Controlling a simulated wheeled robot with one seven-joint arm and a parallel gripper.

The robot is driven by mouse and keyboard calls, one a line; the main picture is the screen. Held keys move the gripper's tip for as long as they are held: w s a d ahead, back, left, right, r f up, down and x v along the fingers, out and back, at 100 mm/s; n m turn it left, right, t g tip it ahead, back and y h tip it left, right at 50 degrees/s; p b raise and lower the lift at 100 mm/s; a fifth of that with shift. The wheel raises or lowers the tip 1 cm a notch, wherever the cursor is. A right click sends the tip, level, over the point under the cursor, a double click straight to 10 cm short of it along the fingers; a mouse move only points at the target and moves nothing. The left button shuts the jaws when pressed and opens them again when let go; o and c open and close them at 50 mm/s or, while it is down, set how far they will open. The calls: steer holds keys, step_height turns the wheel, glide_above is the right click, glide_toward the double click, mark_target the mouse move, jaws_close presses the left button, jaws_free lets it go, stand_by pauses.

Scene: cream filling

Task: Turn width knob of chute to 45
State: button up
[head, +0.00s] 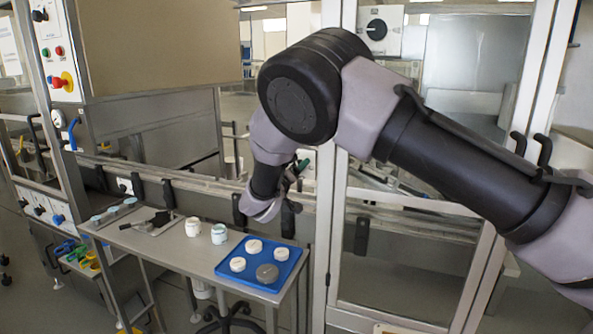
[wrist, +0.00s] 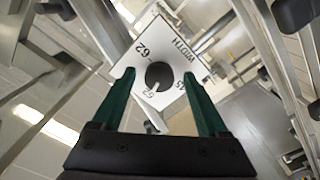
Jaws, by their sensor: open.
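The width knob (wrist: 159,76) is a round black dial on a white panel (wrist: 176,48) marked WIDTH, seen tilted in the wrist view. Numbers stand around the dial, with 62 at upper left and a partly covered 45 at the right near a finger. I cannot tell clearly which mark the dial points to. My gripper (wrist: 159,74) is open, its two green fingers apart on either side of the knob in the picture. Contact with the knob cannot be made out.
Another black dial (head: 376,29) sits on a white panel at the top. A metal table (head: 185,254) holds jars and a blue tray (head: 285,281) with several round lids. Metal rails and a glass-doored frame (head: 328,220) stand close around my arm.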

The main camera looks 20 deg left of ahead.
jaws_close()
steer(key=shift+n, duration=0.3)
steer(key=shift+d+r+n, duration=0.1)
steer(key=shift+r+n, duration=0.05)
steer(key=shift+n, duration=7.95)
